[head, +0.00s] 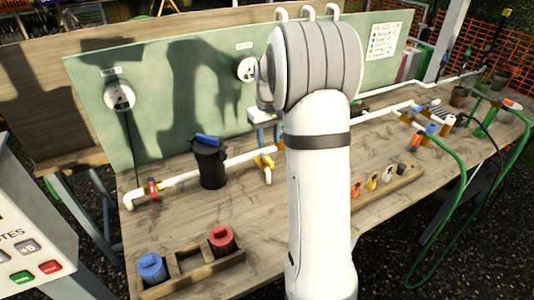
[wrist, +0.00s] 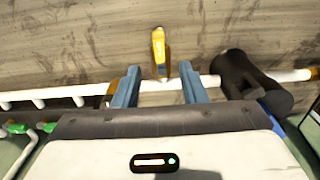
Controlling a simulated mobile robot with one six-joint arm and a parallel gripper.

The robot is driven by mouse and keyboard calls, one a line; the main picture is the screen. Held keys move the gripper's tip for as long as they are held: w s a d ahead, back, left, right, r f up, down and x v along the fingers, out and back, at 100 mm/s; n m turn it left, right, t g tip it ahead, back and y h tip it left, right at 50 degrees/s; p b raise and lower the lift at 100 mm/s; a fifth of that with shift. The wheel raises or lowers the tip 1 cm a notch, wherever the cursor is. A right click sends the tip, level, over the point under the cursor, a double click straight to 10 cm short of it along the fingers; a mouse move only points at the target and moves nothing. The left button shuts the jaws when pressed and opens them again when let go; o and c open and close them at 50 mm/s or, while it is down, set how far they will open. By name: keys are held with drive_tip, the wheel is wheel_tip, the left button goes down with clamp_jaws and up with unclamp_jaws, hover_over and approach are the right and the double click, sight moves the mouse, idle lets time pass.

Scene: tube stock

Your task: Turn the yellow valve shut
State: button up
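The yellow valve (head: 265,160) sits on the white pipe (head: 240,158) above the bench, partly hidden by my arm in the head view. In the wrist view its yellow handle (wrist: 158,48) points away from my gripper, roughly square to the pipe (wrist: 207,81). My gripper (wrist: 159,68) is open, with one blue finger on each side of the handle's near end and a gap on both sides. No contact with the handle shows. In the head view the blue fingers (head: 268,135) are just above the valve, and my arm hides much of the gripper.
A black canister (head: 209,165) with a blue top stands beside the valve; it shows at right in the wrist view (wrist: 240,75). A red valve (head: 152,188) is farther left. A wooden tray (head: 190,277) holds blue and red items. A green panel (head: 185,95) stands behind.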

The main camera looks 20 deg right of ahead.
sight(269, 159)
wheel_tip(269, 159, down, 8)
drive_tip(key=shift+r+p, duration=0.1)
drive_tip(key=shift+p, duration=0.4)
drive_tip(key=shift+d, duration=0.1)
clamp_jaws()
idle(0.4)
